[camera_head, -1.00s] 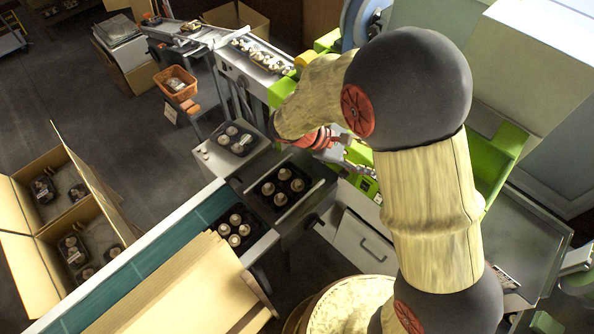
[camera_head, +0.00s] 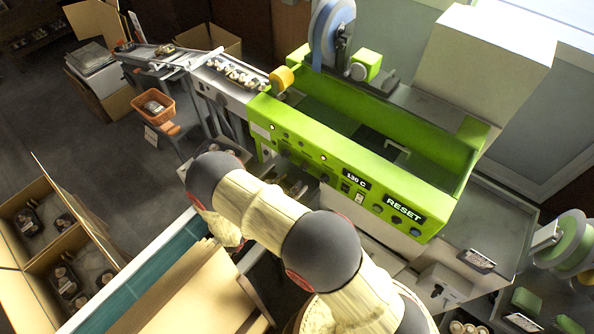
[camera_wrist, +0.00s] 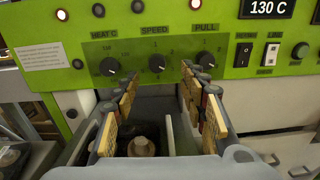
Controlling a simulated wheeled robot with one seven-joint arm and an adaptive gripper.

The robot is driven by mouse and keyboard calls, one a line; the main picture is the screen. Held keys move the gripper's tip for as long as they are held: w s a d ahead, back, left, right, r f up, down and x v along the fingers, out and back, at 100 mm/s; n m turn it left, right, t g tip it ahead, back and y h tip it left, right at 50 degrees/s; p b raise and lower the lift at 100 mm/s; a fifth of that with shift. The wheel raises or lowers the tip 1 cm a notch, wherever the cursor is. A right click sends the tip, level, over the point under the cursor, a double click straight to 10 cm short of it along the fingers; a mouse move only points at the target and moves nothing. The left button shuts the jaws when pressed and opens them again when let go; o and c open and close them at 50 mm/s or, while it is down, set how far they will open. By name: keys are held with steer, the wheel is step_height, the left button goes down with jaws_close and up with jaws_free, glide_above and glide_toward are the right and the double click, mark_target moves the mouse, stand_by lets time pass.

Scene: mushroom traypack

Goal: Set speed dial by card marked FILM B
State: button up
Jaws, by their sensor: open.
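The wrist view shows the green control panel (camera_wrist: 240,55) with a black SPEED dial (camera_wrist: 157,62) between the HEAT C dial (camera_wrist: 109,64) and the PULL dial (camera_wrist: 205,59). The SPEED pointer is too small to read. My gripper (camera_wrist: 160,92) is open and empty, its fingers reaching toward the panel below the dials, one on each side of the SPEED dial. In the head view my arm mostly hides it.
The green machine (camera_head: 345,130) has a RESET label and a 130 C display (camera_head: 356,179). A blue film roll (camera_head: 328,30) is above it; a green roll (camera_head: 575,243) is at right. Below the panel, a tray with a mushroom (camera_wrist: 143,147) shows between my fingers. Open cartons (camera_head: 60,240) stand left.

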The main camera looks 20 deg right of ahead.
mark_target(302, 168)
steer(key=shift+t, duration=0.3)
steer(key=x, duration=0.7)
steer(key=shift+w+f, duration=0.25)
steer(key=shift+f, duration=0.15)
steer(key=shift+c, duration=0.9)
jaws_close()
